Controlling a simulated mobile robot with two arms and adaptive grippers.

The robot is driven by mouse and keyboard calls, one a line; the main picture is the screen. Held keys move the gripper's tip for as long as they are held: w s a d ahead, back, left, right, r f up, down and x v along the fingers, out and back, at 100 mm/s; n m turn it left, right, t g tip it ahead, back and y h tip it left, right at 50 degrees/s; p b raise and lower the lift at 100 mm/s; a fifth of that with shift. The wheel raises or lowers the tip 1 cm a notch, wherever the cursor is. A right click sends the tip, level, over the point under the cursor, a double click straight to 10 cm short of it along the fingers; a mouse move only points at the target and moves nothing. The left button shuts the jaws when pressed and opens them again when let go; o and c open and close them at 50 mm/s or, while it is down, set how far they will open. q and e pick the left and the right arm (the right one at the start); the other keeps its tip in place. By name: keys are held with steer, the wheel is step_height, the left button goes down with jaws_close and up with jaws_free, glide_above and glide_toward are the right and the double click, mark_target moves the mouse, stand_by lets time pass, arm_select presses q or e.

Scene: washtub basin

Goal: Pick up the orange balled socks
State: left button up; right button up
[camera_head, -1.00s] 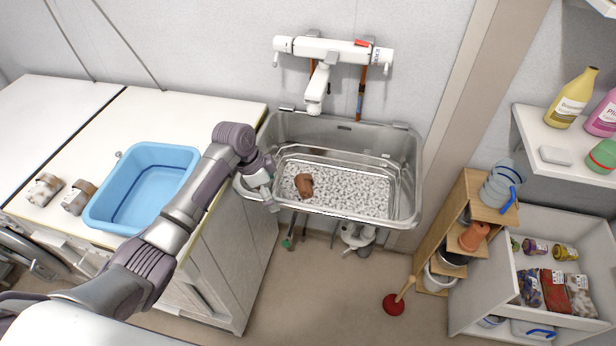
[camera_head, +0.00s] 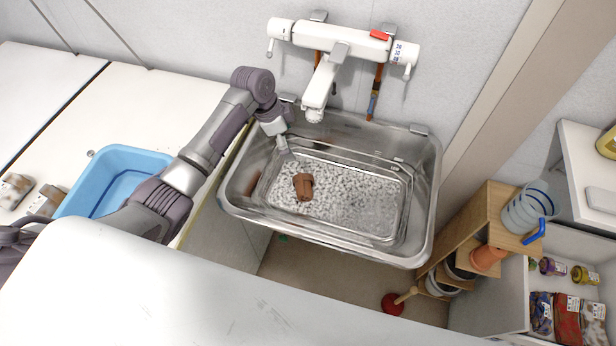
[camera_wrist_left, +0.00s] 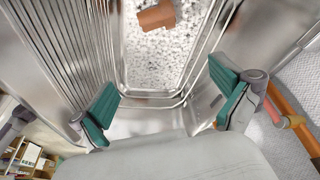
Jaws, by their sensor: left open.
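The orange-brown balled socks (camera_head: 303,186) lie on the speckled floor of the metal basin (camera_head: 430,200), left of its middle. In the left wrist view the socks (camera_wrist_left: 157,16) show at the top edge, beyond the fingers and partly cut off. My left gripper (camera_head: 286,150) is over the left back part of the basin, up and slightly left of the socks, apart from them. In the left wrist view its two green-padded fingers (camera_wrist_left: 168,98) are wide apart with nothing between them. My right gripper is not in view.
A white tap (camera_head: 322,85) hangs over the back of the basin, close to my left gripper. Wooden shelves (camera_head: 480,215) stand at right.

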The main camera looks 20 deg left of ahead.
arm_select(q)
step_height(320, 180, down, 2)
steer(key=w+b, duration=0.1)
steer(key=b, duration=0.9)
glide_toward(304, 183)
steer(key=x, duration=0.5)
steer(key=shift+s, duration=0.1)
steer(key=b+x, duration=0.1)
steer(key=x, duration=0.4)
steer(key=shift+d+f+b, duration=0.15)
steer(key=shift+f+b, duration=0.2)
steer(key=shift+c, duration=0.2)
steer(key=c, duration=0.8)
